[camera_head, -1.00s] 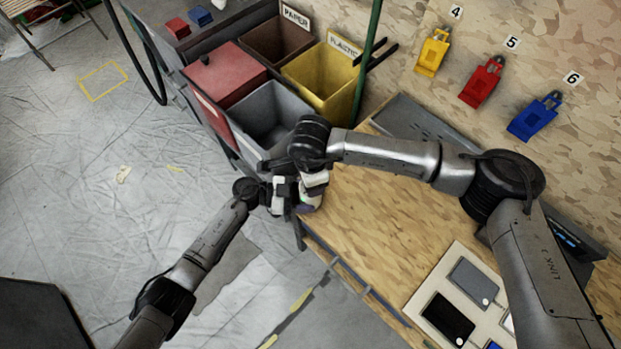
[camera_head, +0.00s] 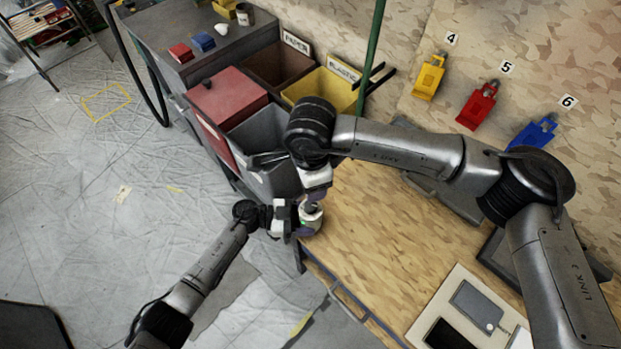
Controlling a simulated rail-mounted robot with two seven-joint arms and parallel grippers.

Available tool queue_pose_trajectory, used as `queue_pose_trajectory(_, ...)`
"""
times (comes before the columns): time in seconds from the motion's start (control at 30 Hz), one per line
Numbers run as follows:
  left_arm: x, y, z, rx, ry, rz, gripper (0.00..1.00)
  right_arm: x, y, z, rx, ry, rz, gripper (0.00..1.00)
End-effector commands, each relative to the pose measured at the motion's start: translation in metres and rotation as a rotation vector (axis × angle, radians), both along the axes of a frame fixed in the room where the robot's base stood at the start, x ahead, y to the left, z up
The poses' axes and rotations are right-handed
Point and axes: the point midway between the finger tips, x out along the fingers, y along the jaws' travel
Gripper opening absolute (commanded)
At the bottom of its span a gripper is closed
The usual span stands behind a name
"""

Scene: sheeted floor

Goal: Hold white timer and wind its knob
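The white timer (camera_head: 311,214) is at the left edge of the wooden bench, small and partly covered by my grippers. My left gripper (camera_head: 295,217) comes at it from the left, with its white fingers at the timer's side. It appears to be shut on the timer's body. My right gripper (camera_head: 315,193) points down from above, over the timer's top. The knob is mostly hidden below it, and I cannot tell whether the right fingers touch it or are open or shut.
The wooden bench (camera_head: 400,235) extends right, with a pale board (camera_head: 450,318) holding dark devices. Behind stand a grey bin (camera_head: 262,140), a red-lidded bin (camera_head: 228,98) and a yellow bin (camera_head: 318,88). Coloured padlock-like tags hang on the wall.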

Motion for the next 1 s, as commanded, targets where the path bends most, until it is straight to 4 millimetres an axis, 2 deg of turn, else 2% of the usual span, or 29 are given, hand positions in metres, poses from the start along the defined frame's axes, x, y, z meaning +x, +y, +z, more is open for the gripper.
queue_pose_trajectory(0.17,0.000,0.000,0.000,0.000,0.000,0.000,0.40,0.000,0.000,0.000,0.000,0.000,0.000,0.61)
queue_pose_trajectory(0.2,0.000,0.000,0.000,-0.001,-0.001,0.000,0.69,0.000,0.000,0.000,0.000,0.000,0.000,0.61)
queue_pose_trajectory(0.47,0.000,0.000,0.000,0.000,0.000,0.000,0.93,0.000,0.000,0.000,0.000,0.000,0.000,0.61)
queue_pose_trajectory(0.77,0.000,0.003,0.000,0.001,0.000,0.000,0.94,0.000,0.000,0.000,0.000,0.000,0.000,0.61)
queue_pose_trajectory(0.87,0.000,0.012,0.000,0.002,0.000,0.000,0.94,0.000,0.000,0.000,0.000,0.000,0.000,0.61)
queue_pose_trajectory(1.0,0.000,0.036,0.003,0.004,-0.001,0.002,0.94,0.000,0.000,0.000,0.000,0.000,0.000,0.61)
